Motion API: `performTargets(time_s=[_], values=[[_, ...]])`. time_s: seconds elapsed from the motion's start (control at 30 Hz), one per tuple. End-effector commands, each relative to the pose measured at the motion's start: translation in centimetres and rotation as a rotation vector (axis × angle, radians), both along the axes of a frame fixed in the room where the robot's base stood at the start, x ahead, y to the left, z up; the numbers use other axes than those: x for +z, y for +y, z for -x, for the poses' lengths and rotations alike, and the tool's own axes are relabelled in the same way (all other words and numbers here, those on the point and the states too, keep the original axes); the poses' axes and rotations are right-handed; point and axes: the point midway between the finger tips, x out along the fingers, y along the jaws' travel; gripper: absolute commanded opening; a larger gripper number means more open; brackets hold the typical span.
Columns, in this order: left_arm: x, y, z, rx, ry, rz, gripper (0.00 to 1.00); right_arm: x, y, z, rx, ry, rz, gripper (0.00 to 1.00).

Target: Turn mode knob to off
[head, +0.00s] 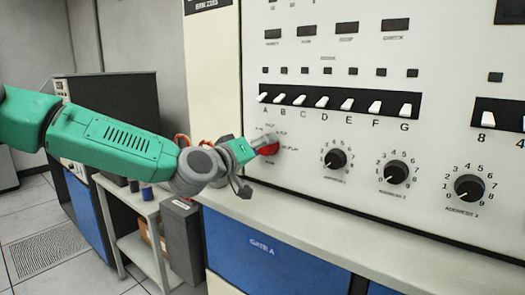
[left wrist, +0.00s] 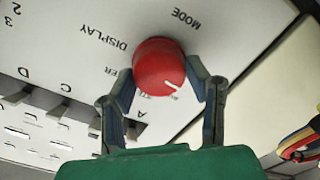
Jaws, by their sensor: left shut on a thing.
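The mode knob (left wrist: 157,62) is round and red, with a white line that points to the lower right in the left wrist view. The word MODE is printed beside it and DISPLAY to its left, both upside down there. Its OFF mark cannot be made out. In the head view the red knob (head: 271,147) sits on the panel left of the black dials, partly hidden by my gripper. My left gripper (left wrist: 160,82) is shut on the knob, one finger on each side. It also shows in the head view (head: 258,153). My right gripper is not in view.
Black dials (head: 335,159) marked with numbers stand right of the knob. A row of white switches (head: 322,102) lettered A to G runs above. A pale ledge (head: 290,205) sticks out below. A shelf cart (head: 140,212) stands at lower left.

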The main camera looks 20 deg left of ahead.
Motion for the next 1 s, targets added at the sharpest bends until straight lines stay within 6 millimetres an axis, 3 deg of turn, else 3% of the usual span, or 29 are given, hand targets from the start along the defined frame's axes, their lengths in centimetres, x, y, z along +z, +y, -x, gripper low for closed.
performTargets(time_s=[0.73,0.77,0.8,1.0], values=[[0.47,0.52,-0.3,0.013,0.021,0.092,0.15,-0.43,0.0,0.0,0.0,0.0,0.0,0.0],[0.48,0.51,-0.29,0.013,0.021,0.092,0.51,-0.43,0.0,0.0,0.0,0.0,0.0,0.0],[0.47,0.5,-0.29,0.013,0.021,0.092,0.64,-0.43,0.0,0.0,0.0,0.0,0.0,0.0],[0.29,0.3,-0.09,0.007,0.025,0.09,0.64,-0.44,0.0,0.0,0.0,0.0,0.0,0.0]])
